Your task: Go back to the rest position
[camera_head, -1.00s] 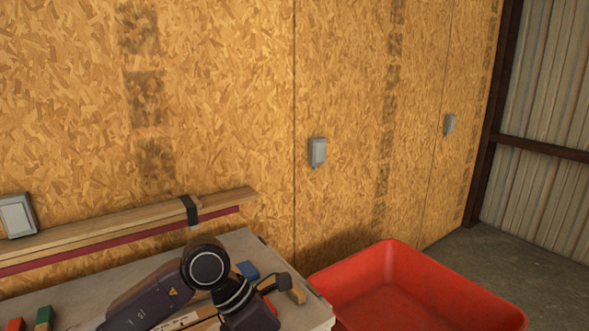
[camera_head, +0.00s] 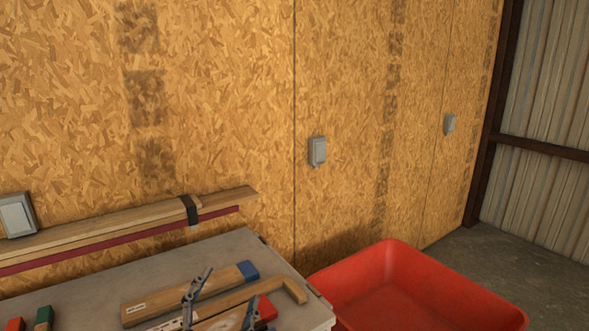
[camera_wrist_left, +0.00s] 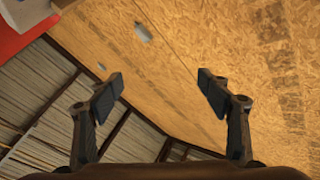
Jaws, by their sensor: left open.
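My left gripper (camera_head: 193,302) shows at the bottom of the head view, in front of the workbench top. In the left wrist view its two fingers (camera_wrist_left: 160,92) stand wide apart with nothing between them. Behind them that view shows the chipboard wall and the metal siding. The rest of my left arm is below the head view. My right gripper is in neither view.
A grey workbench (camera_head: 225,252) holds wooden pieces with blue (camera_head: 248,271) and red (camera_head: 266,308) ends, and a green-ended piece (camera_head: 44,316). A red bin (camera_head: 430,285) stands right of it. A chipboard wall (camera_head: 220,100) with switch boxes (camera_head: 317,151) rises behind.

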